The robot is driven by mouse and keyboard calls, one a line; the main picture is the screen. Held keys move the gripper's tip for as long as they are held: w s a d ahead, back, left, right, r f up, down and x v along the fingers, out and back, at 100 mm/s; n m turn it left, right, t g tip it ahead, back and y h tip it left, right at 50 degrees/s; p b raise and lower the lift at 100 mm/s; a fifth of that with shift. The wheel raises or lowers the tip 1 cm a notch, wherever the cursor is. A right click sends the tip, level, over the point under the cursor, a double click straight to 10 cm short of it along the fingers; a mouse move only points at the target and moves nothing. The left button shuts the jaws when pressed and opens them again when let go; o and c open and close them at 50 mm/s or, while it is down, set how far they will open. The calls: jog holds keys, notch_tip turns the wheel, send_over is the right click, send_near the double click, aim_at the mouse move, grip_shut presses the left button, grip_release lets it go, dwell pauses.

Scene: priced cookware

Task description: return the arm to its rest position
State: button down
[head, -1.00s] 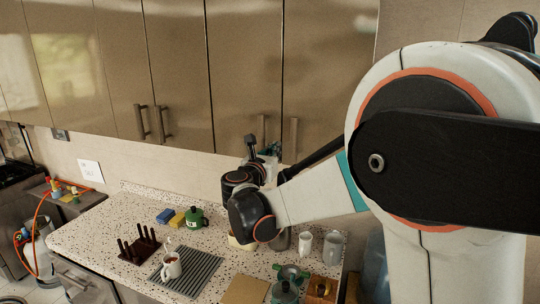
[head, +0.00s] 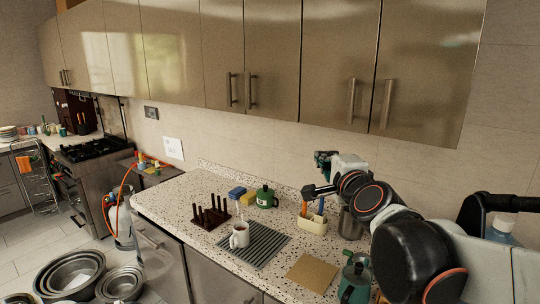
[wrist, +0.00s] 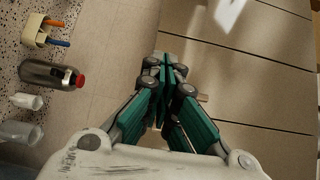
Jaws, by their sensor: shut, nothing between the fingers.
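My arm is folded at the right of the head view, above the right part of the speckled counter (head: 165,198). My gripper (head: 322,158) shows small in the head view, raised in front of the wall and clear of the counter. In the wrist view, my gripper (wrist: 165,66) has its green fingers brought together, with nothing between them. My arm links hide the right end of the counter in the head view.
On the counter are a dark peg rack (head: 210,214), a mug (head: 239,236) on a ribbed mat (head: 268,242), a green teapot (head: 265,197), a utensil holder (head: 313,224) and a green grinder (head: 354,282). Upper cabinets (head: 270,60) hang above. Large pans (head: 70,272) stand low at left.

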jog(key=s+d+f+n+g+b, duration=0.2)
jog(key=s+f+n+g+b, duration=0.1)
jog(key=s+f, duration=0.6)
jog(key=s+d+f+n+g+h+b, duration=0.1)
jog(key=s+f+n+b, duration=0.5)
jog(key=f, duration=0.9)
jog(key=s+d+f+n+g+h+b, duration=0.1)
jog(key=s+d+f+n+g+b, duration=0.2)
jog(key=s+f+n+g, duration=0.3)
jog(key=s+f+n+b, duration=0.1)
jog(key=s+f, duration=0.4)
jog(key=f, duration=0.1)
jog(key=shift+s+n, duration=0.3)
jog(key=shift+n, duration=0.1)
jog(key=shift+d+f, duration=0.1)
